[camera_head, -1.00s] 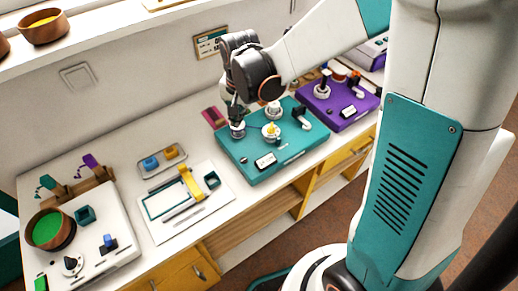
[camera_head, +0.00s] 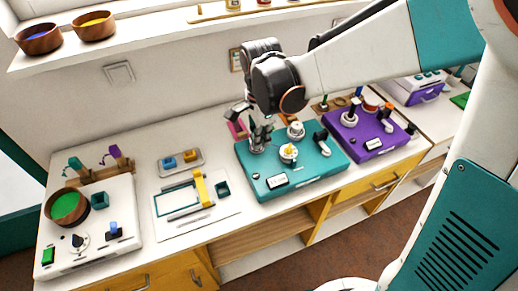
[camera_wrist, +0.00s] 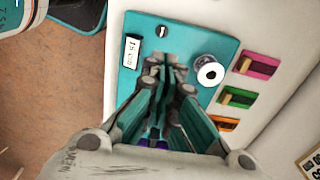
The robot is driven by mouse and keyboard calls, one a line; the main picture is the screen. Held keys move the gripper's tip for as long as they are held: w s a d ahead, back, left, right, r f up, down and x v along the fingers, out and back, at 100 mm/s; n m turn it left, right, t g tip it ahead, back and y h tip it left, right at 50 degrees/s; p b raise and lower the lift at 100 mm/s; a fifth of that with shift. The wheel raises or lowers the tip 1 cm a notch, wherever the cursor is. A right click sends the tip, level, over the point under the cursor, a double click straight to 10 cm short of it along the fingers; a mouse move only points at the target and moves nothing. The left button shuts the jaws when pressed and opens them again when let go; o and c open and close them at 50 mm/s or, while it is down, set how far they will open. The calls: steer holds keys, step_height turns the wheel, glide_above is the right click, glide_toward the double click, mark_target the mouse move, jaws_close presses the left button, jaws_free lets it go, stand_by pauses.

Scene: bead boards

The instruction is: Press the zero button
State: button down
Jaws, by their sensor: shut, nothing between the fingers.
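The teal board (camera_head: 262,186) lies on the counter with a small display (camera_head: 277,180), a yellow-topped knob (camera_head: 289,152) and a white round part (camera_head: 295,131). In the wrist view the board (camera_wrist: 195,35) shows a display (camera_wrist: 132,52) and a white round knob with a dark centre (camera_wrist: 210,73). My gripper (camera_head: 259,136) is over the board's left back part; its shut fingers (camera_wrist: 165,68) cover the middle of the board in the wrist view. I cannot tell whether they touch anything. No button marked zero is readable.
A purple board (camera_head: 358,148) sits to the right. To the left are a white tray-like sheet (camera_head: 225,208) with a yellow bar and a white device (camera_head: 125,205) with a green-filled bowl (camera_head: 66,206). A shelf with bowls (camera_head: 94,26) runs above.

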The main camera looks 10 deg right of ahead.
mark_target(261, 176)
step_height(261, 176, down, 14)
steer(key=b, duration=0.5)
steer(key=shift+f+b, duration=0.1)
steer(key=shift+b, duration=0.2)
steer(key=shift+f+b, duration=0.55)
steer(key=shift+f, duration=0.1)
steer(key=shift+s+f, duration=0.1)
steer(key=shift+s, duration=0.1)
steer(key=shift+d+r, duration=0.1)
steer(key=shift+r, duration=0.15)
step_height(261, 176, up, 14)
steer(key=p, duration=0.6)
steer(key=shift+w+p, duration=0.15)
steer(key=shift+p, duration=0.2)
